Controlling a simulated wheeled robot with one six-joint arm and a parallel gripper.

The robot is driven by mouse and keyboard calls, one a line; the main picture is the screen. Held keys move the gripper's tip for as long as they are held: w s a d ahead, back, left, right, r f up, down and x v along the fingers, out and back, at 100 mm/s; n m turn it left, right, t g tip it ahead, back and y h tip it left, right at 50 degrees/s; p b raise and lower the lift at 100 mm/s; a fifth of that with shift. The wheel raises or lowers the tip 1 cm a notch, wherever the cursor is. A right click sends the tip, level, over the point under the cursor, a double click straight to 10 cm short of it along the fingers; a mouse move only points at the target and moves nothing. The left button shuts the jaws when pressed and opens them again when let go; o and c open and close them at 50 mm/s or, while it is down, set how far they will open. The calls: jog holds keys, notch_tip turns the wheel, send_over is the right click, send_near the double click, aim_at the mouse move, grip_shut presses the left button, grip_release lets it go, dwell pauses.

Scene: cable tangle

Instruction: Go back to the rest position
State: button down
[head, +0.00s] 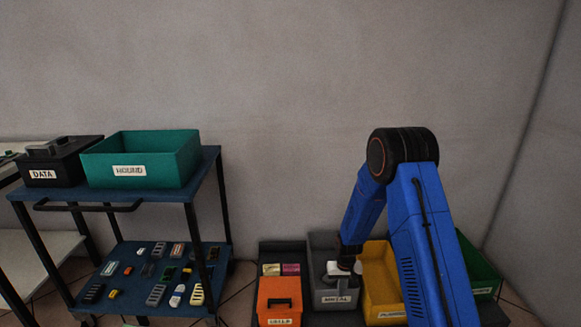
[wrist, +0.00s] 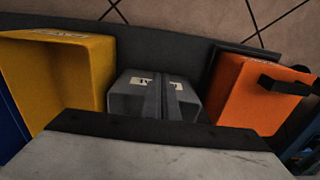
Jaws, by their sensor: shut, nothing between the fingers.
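My gripper (head: 338,270) is at the end of my blue arm, low over the grey bin (head: 338,299) labelled METAL. In the wrist view its two dark fingers (wrist: 165,97) are side by side and shut, with nothing seen between them. They stand in front of the grey bin (wrist: 130,92) and cover part of its label. In the head view my forearm hides part of the bins to the right, and the fingertips are hard to make out.
An orange bin (head: 279,302) stands left of the grey one, a yellow bin (head: 381,285) right, and a green bin (head: 481,270) beyond my arm. A blue cart (head: 208,160) at left carries a teal DATA-neighbouring box (head: 143,158), a black box (head: 60,165) and several small parts below.

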jog(key=s+d+r+t, duration=0.1)
jog(key=s+r, duration=0.3)
jog(key=r, duration=0.7)
jog(key=s+d+r, duration=0.2)
jog(key=s+r, duration=0.3)
jog(key=r, duration=0.5)
jog(key=s+d+r+t, duration=0.1)
jog(key=s+r, duration=0.3)
jog(key=r, duration=0.7)
jog(key=s+d+r+t, duration=0.1)
jog(key=s+r, duration=0.3)
jog(key=s, duration=0.5)
jog(key=s+r, duration=0.4)
jog(key=s, duration=0.6)
jog(key=s+d+r+t, duration=0.1)
jog(key=s+r, duration=0.4)
jog(key=s, duration=0.4)
jog(key=shift+s+d+t, duration=0.3)
jog(key=shift+s+d, duration=0.05)
